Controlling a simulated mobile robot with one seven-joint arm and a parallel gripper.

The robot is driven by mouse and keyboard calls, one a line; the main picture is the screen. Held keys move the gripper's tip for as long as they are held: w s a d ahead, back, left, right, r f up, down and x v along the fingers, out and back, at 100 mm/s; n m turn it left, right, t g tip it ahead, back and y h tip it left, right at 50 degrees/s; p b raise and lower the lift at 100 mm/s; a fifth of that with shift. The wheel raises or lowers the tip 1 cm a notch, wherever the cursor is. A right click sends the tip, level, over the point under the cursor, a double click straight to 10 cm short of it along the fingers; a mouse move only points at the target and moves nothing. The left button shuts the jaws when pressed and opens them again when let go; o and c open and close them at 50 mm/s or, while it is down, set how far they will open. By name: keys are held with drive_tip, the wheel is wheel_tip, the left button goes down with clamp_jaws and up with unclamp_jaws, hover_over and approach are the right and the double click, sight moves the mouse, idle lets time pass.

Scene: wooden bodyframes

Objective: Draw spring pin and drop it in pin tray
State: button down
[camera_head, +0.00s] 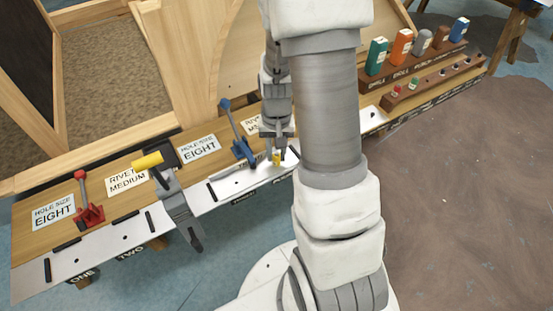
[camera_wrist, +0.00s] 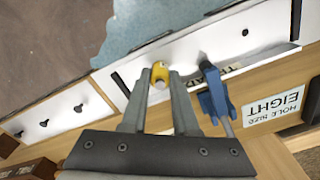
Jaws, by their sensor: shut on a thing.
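My gripper (camera_head: 277,145) is shut on a small yellow piece, taken to be the spring pin (camera_head: 276,158), over the white strip of the bench. In the wrist view, my gripper (camera_wrist: 162,76) has the yellow pin (camera_wrist: 160,68) between its fingertips, with a pale end facing down-left. Whether the pin is still seated in something cannot be told. The blue toggle clamp (camera_head: 238,138) stands close left of my gripper; it also shows to the right in the wrist view (camera_wrist: 216,98). I cannot make out a pin tray.
A red clamp (camera_head: 88,203) and a grey clamp with a yellow handle (camera_head: 172,188) stand further left on the bench. Brown racks (camera_head: 425,62) with coloured bottles are at the back right. A wooden frame (camera_head: 195,70) rises behind. My arm hides part of the bench.

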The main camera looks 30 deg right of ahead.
sight(276, 155)
drive_tip(key=shift+r+p, duration=0.45)
drive_tip(key=shift+r, duration=0.2)
drive_tip(key=shift+r+p, duration=1.2)
drive_tip(key=shift+r, duration=0.3)
drive_tip(key=shift+w, duration=0.1)
